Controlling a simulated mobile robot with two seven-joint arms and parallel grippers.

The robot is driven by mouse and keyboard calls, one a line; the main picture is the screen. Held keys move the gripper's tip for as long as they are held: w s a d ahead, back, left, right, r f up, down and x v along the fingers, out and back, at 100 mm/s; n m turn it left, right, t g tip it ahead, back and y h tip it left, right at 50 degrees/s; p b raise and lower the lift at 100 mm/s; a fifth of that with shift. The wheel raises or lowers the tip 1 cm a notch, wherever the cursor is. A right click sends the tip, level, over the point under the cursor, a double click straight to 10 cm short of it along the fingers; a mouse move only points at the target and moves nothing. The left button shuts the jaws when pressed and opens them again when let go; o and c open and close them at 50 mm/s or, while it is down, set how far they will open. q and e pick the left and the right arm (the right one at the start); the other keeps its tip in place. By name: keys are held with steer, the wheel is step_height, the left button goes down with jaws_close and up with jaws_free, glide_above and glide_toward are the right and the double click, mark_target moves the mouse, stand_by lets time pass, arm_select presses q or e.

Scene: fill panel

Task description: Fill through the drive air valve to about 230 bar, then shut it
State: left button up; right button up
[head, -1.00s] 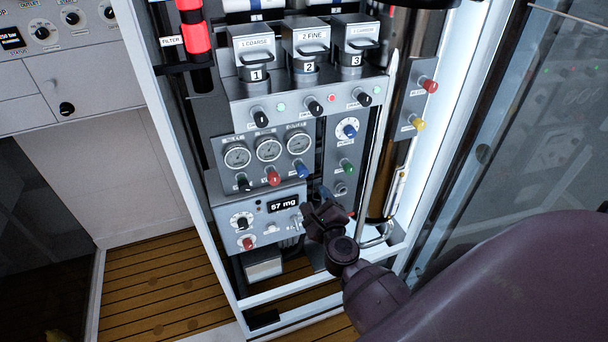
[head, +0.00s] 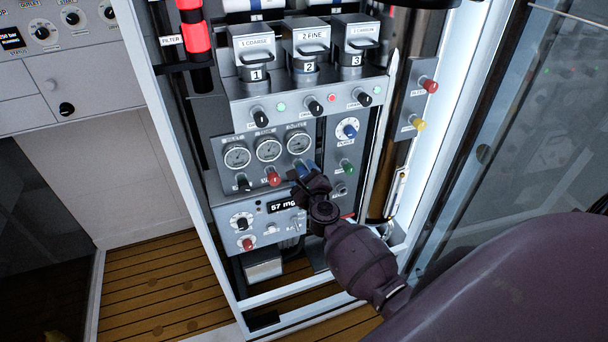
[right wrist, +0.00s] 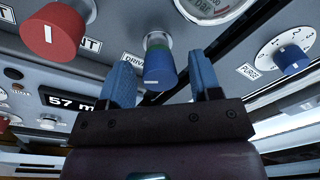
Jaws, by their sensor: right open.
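The drive air valve is a blue knob, labelled with a partly hidden "DRIVE" in the right wrist view (right wrist: 159,62). In the head view this blue knob (head: 303,168) is partly covered by my right gripper (head: 307,181). In the right wrist view the open blue fingers of my right gripper (right wrist: 162,72) stand on either side of the knob, with gaps showing; I see no contact. Above the knob is a round gauge (head: 298,141), and its dial edge (right wrist: 208,8) shows in the wrist view; its needle is too small or cut off to read. My left gripper is not in view.
A red knob (head: 273,177) sits just left of the blue one, and a black knob (head: 243,183) further left. The purge selector (head: 349,129) and a green knob (head: 346,167) are to the right. A display (head: 284,204) reads 57 below.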

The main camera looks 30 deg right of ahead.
steer(key=c, duration=0.9)
steer(key=shift+c, duration=0.2)
steer(key=shift+n, duration=0.3)
steer(key=n+p, duration=0.1)
steer(key=n, duration=0.2)
steer(key=shift+n, duration=0.3)
steer(key=shift+n+p, duration=0.65)
steer(key=shift+n, duration=1.55)
steer(key=o, duration=0.9)
